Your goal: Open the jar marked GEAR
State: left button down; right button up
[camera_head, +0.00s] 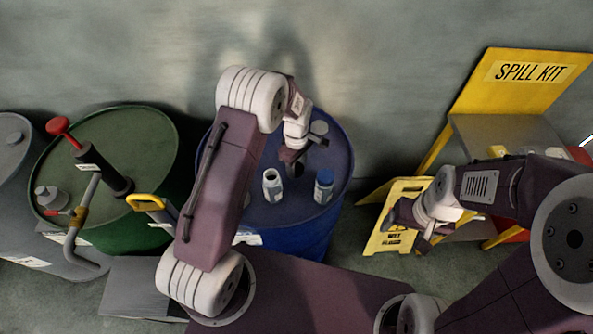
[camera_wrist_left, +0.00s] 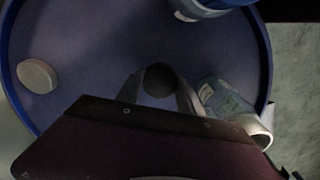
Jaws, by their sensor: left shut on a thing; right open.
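My left gripper (camera_head: 292,160) is over the blue drum. In the left wrist view its fingers (camera_wrist_left: 160,92) are shut on a dark round lid (camera_wrist_left: 160,79). I cannot tell whether a jar is beneath this lid. A pale jar with an uncovered mouth (camera_head: 272,187) stands below and left of the gripper; it also shows in the left wrist view (camera_wrist_left: 226,102). A jar with a blue lid (camera_head: 324,187) stands to the right. No GEAR marking is readable. My right gripper (camera_head: 413,220) is open and empty, away from the drum, in front of the yellow floor sign.
The blue drum top (camera_head: 334,158) carries a pale round disc (camera_head: 319,127) near its far rim. A green drum (camera_head: 150,140) with a pump (camera_head: 98,168) stands left. A yellow floor sign (camera_head: 388,239) and a spill kit stand (camera_head: 515,78) are at right.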

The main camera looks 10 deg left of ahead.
aim_at(297, 169)
pick_arm(q)
jog(key=shift+s+d+f, duration=0.1)
jog(key=shift+s+f, duration=0.05)
jog(key=shift+f, duration=0.5)
jog(key=shift+s+f, duration=0.15)
jog(key=shift+f, duration=0.45)
jog(key=shift+w+f, duration=0.1)
jog(key=shift+f, duration=0.25)
jog(key=c, duration=0.7)
grip_release()
jog(key=shift+r, duration=0.1)
jog(key=shift+c, duration=0.2)
jog(key=shift+r, duration=0.3)
notch_tip(297, 169, up, 10)
jog(key=shift+r+b, duration=0.25)
jog(key=shift+b, duration=0.3)
jog(key=shift+r, duration=0.55)
